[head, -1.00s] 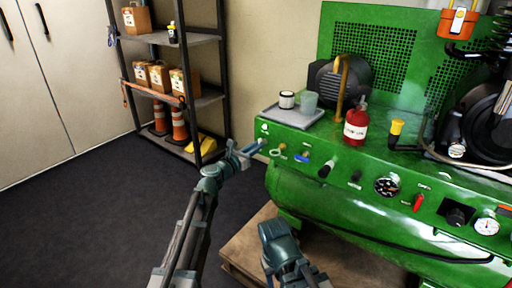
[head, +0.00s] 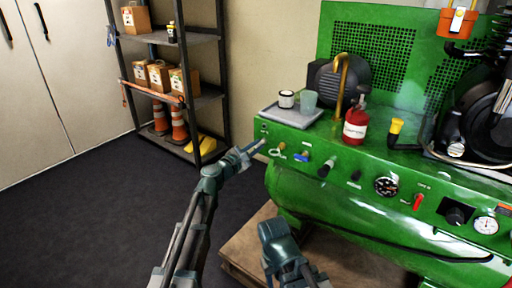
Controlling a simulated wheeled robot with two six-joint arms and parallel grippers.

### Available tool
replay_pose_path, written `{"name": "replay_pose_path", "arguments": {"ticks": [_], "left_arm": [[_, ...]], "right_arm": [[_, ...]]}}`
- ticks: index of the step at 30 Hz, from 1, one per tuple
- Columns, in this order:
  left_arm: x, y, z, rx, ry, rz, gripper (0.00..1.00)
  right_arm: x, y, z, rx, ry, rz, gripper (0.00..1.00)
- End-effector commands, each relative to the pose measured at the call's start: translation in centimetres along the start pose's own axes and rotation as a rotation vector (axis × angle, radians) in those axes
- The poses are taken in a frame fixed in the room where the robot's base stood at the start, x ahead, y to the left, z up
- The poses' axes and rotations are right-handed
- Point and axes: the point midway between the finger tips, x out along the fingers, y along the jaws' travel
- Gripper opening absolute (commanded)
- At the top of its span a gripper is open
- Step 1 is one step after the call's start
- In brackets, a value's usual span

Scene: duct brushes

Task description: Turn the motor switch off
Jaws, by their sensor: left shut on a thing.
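The green compressor (head: 340,215) fills the right side of the head view, with a row of controls along its front panel. My left gripper (head: 257,148) is at the left end of this panel, shut on a small part there. The part is mostly hidden by the fingers, and I cannot tell if it is the motor switch. A red lever (head: 418,202) stands upright on the right of the panel, with small unreadable labels. A black knob (head: 456,215) is to its right. My right arm's wrist shows at the bottom middle; its fingers are not visible.
A grey tray with a cup (head: 287,99) and a red bottle (head: 355,125) stand on the compressor. Several valves and a gauge (head: 386,186) line the panel. A shelf (head: 190,100) with boxes and cones is behind on the left. The dark floor at left is clear.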

Motion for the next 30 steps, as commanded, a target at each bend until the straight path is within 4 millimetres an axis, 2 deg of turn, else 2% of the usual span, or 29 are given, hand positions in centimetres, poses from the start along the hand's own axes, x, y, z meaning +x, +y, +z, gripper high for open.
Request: {"name": "replay_pose_path", "arguments": {"ticks": [18,30], "left_arm": [[-0.04,-0.38,-0.07,0.564,0.000,-0.001,0.00],[-0.06,-0.49,-0.14,0.795,0.000,-0.001,0.00]], "right_arm": [[0.29,-0.03,-0.02,0.001,0.000,0.000,0.50],[0.40,-0.04,-0.02,0.001,0.000,0.000,0.50]]}}
